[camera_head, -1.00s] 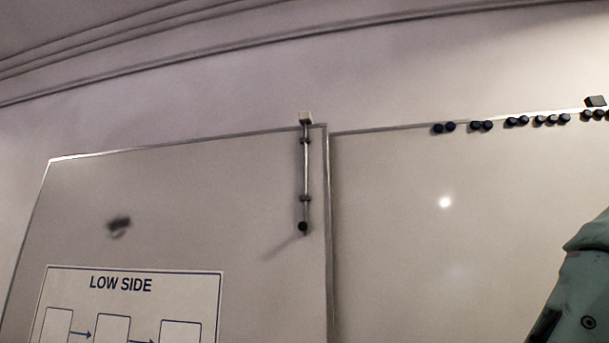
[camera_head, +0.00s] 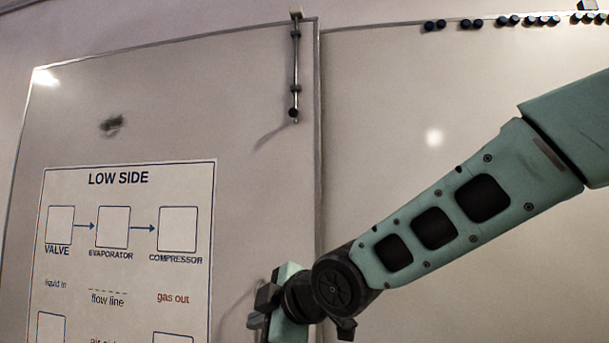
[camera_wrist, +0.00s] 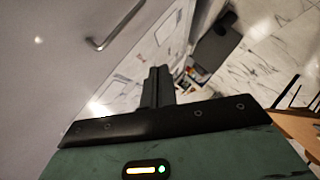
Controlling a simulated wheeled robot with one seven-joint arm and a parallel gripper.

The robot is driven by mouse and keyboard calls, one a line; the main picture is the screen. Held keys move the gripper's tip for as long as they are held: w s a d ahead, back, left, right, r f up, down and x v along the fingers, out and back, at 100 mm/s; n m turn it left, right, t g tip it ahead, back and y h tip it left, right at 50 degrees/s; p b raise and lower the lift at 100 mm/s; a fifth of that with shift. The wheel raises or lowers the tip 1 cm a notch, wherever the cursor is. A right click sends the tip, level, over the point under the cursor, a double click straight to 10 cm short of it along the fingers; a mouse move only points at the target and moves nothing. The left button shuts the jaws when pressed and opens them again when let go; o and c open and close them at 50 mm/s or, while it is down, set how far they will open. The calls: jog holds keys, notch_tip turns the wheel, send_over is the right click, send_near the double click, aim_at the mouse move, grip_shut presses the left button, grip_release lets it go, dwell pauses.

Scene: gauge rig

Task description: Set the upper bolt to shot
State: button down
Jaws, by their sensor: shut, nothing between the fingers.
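The upper bolt (camera_head: 295,68) is a thin upright metal rod with a dark round knob (camera_head: 293,113) near its lower end. It sits near the top right corner of the left panel (camera_head: 200,90), held by small dark guides. In the wrist view my gripper (camera_wrist: 158,82) is shut and empty. The bolt is not visible there.
A "LOW SIDE" chart (camera_head: 128,250) is on the left panel. A right panel (camera_head: 440,90) adjoins it, with several dark knobs (camera_head: 500,21) along its top. The wrist view shows a bar handle (camera_wrist: 115,27), a marble floor (camera_wrist: 270,60) and a wooden piece of furniture (camera_wrist: 297,125).

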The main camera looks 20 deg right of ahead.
jog(key=w+d+r+n+t+y+b, duration=0.1)
jog(key=w+d+r+n+t+b, duration=0.1)
jog(key=r, duration=0.3)
jog(key=w+d+r+n+t+b, duration=0.3)
jog(key=d+r+n, duration=0.1)
jog(key=r, duration=0.1)
jog(key=w+d+r+n+t+y+b, duration=0.1)
jog(key=w+d+r+n+t+b, duration=0.1)
jog(key=r, duration=0.3)
jog(key=shift+w+d+r+n+t+y+b, duration=0.1)
jog(key=shift+d+r+n+t+y+b, duration=0.1)
jog(key=shift+d+n+t, duration=0.2)
jog(key=shift+w+d+r+n+t+y+b, duration=0.15)
jog(key=shift+d+n+t, duration=0.15)
jog(key=shift+d+n, duration=0.15)
jog(key=s+d+r+n+y+b, duration=0.6)
jog(key=r+n+y, duration=0.4)
jog(key=n, duration=0.7)
jog(key=shift+s+d+r+n, duration=0.35)
jog(key=shift+s+d+r, duration=0.35)
jog(key=shift+s, duration=0.05)
jog(key=p, duration=0.9)
send_near(296, 114)
jog(key=x, duration=0.5)
jog(key=shift+r, duration=0.3)
jog(key=shift+w+a+r+p, duration=0.35)
jog(key=shift+w+a+p, duration=0.1)
jog(key=shift+p, duration=0.3)
